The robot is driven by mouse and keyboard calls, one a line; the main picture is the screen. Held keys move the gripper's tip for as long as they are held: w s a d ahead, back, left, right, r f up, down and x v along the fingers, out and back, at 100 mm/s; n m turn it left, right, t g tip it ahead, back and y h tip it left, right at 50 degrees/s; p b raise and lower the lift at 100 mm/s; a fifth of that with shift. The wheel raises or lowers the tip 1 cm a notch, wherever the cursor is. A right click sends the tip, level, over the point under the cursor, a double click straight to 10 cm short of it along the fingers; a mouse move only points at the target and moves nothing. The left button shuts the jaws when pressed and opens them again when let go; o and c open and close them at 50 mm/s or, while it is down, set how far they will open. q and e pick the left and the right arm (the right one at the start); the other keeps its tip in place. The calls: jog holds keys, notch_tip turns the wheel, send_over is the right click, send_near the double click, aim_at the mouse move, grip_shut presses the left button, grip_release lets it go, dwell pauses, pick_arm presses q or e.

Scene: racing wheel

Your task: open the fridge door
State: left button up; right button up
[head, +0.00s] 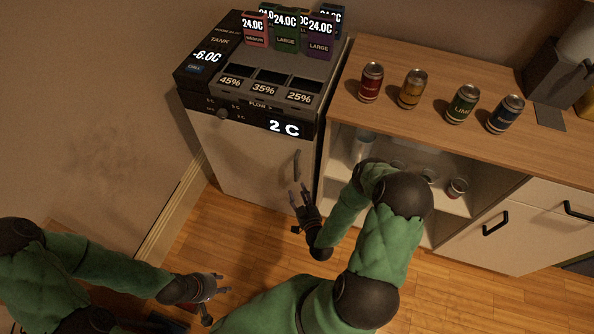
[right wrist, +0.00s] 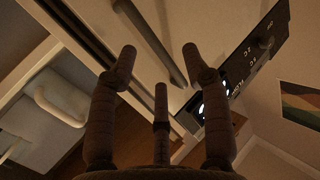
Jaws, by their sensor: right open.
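The fridge is a low unit with a pale door (head: 240,155) under a dark control panel (head: 262,117) reading "2 C". The door looks shut. Its upright bar handle (head: 297,164) is near the door's right edge. My right gripper (head: 300,190) is open and empty just below and in front of the handle. In the right wrist view the handle (right wrist: 150,42) runs beyond and between the spread fingers (right wrist: 160,70), apparently not gripped; contact cannot be told. My left gripper (head: 220,284) is at the lower left, away from the fridge, with fingers apart and empty.
A wooden counter (head: 440,75) with several cans stands right of the fridge, with open shelves (head: 400,165) below. A wall (head: 80,120) is on the left. The wooden floor (head: 245,235) before the door is clear.

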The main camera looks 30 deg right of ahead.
jog(key=s+d+r+h, duration=0.1)
jog(key=t+b, duration=0.1)
jog(key=b, duration=0.2)
send_over(297, 179)
jog(key=shift+w+d+r, duration=0.15)
jog(key=shift+w, duration=0.2)
grip_shut()
